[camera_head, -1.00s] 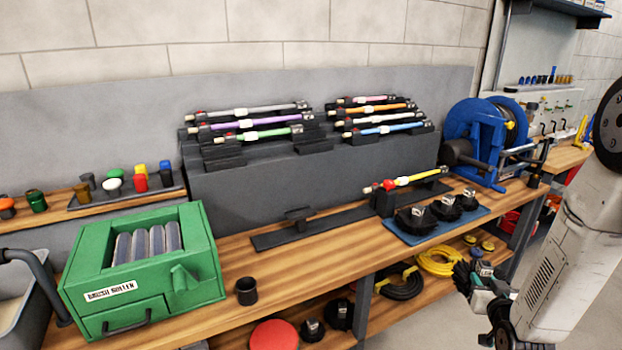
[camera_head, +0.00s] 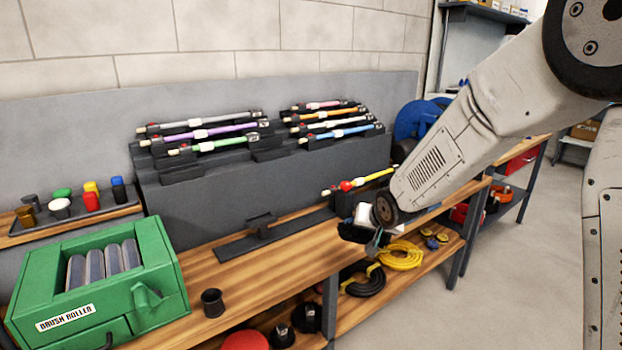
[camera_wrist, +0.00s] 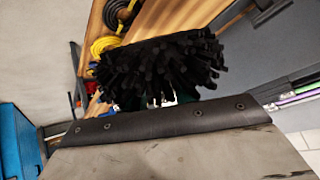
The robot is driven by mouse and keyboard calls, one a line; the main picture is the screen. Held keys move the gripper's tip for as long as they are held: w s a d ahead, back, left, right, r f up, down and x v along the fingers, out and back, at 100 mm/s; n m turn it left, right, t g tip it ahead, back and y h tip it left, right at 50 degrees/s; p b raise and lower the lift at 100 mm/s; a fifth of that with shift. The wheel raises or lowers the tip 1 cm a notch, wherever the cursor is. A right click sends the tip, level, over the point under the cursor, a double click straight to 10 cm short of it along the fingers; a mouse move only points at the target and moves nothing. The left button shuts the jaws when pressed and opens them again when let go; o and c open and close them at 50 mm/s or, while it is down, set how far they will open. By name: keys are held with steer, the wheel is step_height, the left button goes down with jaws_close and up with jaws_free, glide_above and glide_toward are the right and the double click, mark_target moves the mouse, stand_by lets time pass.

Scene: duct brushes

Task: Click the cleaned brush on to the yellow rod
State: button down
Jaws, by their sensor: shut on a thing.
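The yellow rod (camera_head: 376,177) lies in a dark holder on the bench, with a red part near its left end; my forearm covers its right end. My gripper (camera_head: 374,240) is in front of the bench edge, below and near the rod's holder, and largely hidden by my wrist. In the wrist view a black bristled brush (camera_wrist: 160,62) is held at my gripper, which is shut on it. Its bristles spread across the picture and hide the fingertips. The brush is apart from the rod. I cannot tell which way its socket faces.
A rack (camera_head: 240,190) holds several coloured rods at the back. A green brush roller box (camera_head: 160,255) and a dark cup (camera_head: 212,303) stand at the left. A black stand (camera_head: 262,226) lies mid-bench. A yellow coil (camera_head: 400,256) lies on the lower shelf. My arm hides the bench's right part.

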steer(key=shift+s+a+r+m+g, duration=0.1)
steer(key=shift+a+r+m+g, duration=0.15)
steer(key=shift+a, duration=0.3)
steer(key=shift+s+a+r+m+g, duration=0.15)
steer(key=shift+a+g, duration=0.1)
steer(key=shift+a, duration=0.25)
steer(key=s+a+m+g+y, duration=0.2)
steer(key=s+a+m+g, duration=0.3)
steer(key=s+a, duration=0.6)
steer(key=s+m, duration=0.2)
steer(key=s, duration=0.2)
steer(key=shift+a+r+m+y, duration=0.3)
steer(key=shift+r+m+y, duration=0.05)
steer(key=shift+m+y, duration=0.05)
